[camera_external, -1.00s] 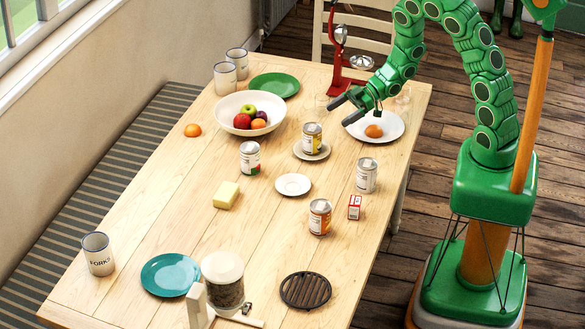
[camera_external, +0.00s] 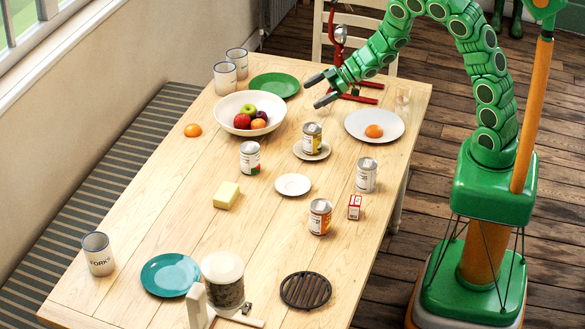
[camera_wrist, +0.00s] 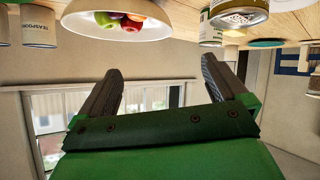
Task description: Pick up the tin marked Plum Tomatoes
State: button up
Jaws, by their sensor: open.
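Several tins stand upright on the table, their labels too small to read in the outside view, so I cannot tell which is Plum Tomatoes. One with a red and green patch (camera_external: 250,158) stands left of centre. One with a yellow label (camera_external: 312,138) stands on a saucer. A pale tin (camera_external: 366,175) and an orange-labelled tin (camera_external: 320,217) stand nearer the right edge. My gripper (camera_external: 313,92) is open and empty above the table's far part, behind the saucer tin. In the wrist view its fingers (camera_wrist: 160,66) are apart, with two tins, one large (camera_wrist: 238,14), at the top.
A fruit bowl (camera_external: 228,117) stands left of my gripper, with a green plate (camera_external: 274,86) behind it. A red stand (camera_external: 338,60) is close behind my gripper. A white plate (camera_external: 358,120) with an egg-like item lies to the right. A small saucer (camera_external: 293,185) and butter (camera_external: 226,195) lie mid-table.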

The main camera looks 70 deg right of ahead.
jog(key=w+a+r+m+h, duration=0.15)
jog(key=w+h, duration=0.25)
jog(key=w, duration=0.6)
jog(key=m+g+h, duration=0.1)
jog(key=m+g, duration=0.3)
jog(key=m, duration=0.1)
send_near(252, 147)
jog(key=w, duration=0.1)
jog(key=w+a, duration=0.1)
jog(key=shift+w+a+r, duration=0.15)
jog(key=shift+w+a, duration=0.1)
jog(key=shift+w, duration=0.05)
notch_tip(252, 147, down, 4)
jog(key=shift+d+f, duration=0.1)
jog(key=shift+d, duration=0.05)
jog(key=shift+w+f, duration=0.1)
jog(key=shift+f, duration=0.25)
jog(key=shift+x, duration=1.25)
jog(key=shift+d+x, duration=0.15)
jog(key=shift+x, duration=0.45)
jog(key=shift+d+x, duration=0.15)
jog(key=shift+x, duration=1.95)
